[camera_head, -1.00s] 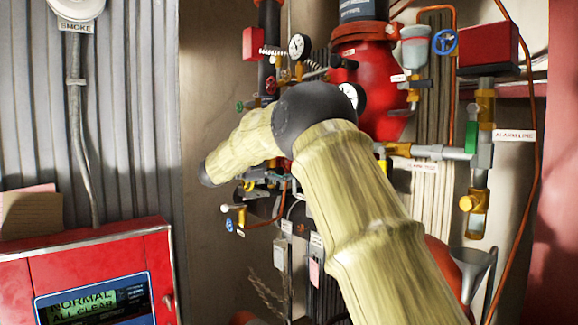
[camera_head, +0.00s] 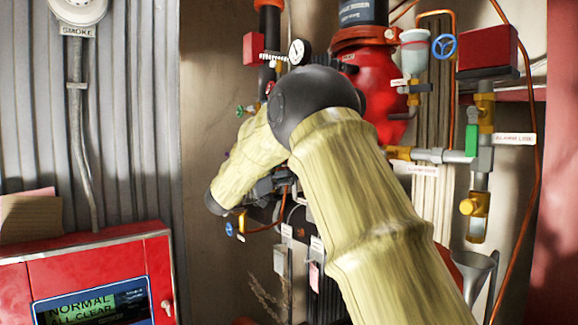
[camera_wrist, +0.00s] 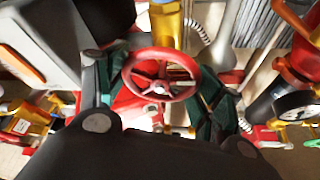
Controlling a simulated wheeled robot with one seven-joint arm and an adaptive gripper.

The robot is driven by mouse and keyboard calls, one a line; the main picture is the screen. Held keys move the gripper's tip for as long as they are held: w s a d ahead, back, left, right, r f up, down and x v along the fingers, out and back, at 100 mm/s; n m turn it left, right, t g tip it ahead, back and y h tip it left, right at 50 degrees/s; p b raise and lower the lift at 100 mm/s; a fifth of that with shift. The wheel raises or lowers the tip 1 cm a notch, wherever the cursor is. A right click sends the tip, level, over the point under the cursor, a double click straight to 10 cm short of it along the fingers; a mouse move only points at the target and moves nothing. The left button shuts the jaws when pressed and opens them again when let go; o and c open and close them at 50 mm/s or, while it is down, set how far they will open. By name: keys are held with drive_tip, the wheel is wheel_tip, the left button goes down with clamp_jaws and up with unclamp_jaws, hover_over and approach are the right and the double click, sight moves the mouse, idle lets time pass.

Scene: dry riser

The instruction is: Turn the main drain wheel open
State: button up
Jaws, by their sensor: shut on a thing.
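A red spoked handwheel (camera_wrist: 161,53) sits in the middle of the wrist view, facing me. My gripper (camera_wrist: 165,82) has its dark green and black fingers on either side of this wheel, and it is shut on the rim. No label is readable on the wheel, so I cannot read its name. In the head view my own pale arm covers the wheel and the gripper.
A blue handwheel (camera_head: 445,44), a red box (camera_head: 487,47) and a green-handled valve (camera_head: 471,140) stand at the right. A red alarm panel (camera_head: 95,285) fills the lower left. Pipes crowd around my arm.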

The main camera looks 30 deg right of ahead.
drive_tip(key=shift+f+n+t, duration=0.15)
drive_tip(key=shift+n+t, duration=0.65)
drive_tip(key=shift+n, duration=0.8)
drive_tip(key=o, duration=1)
drive_tip(key=shift+o, duration=0.2)
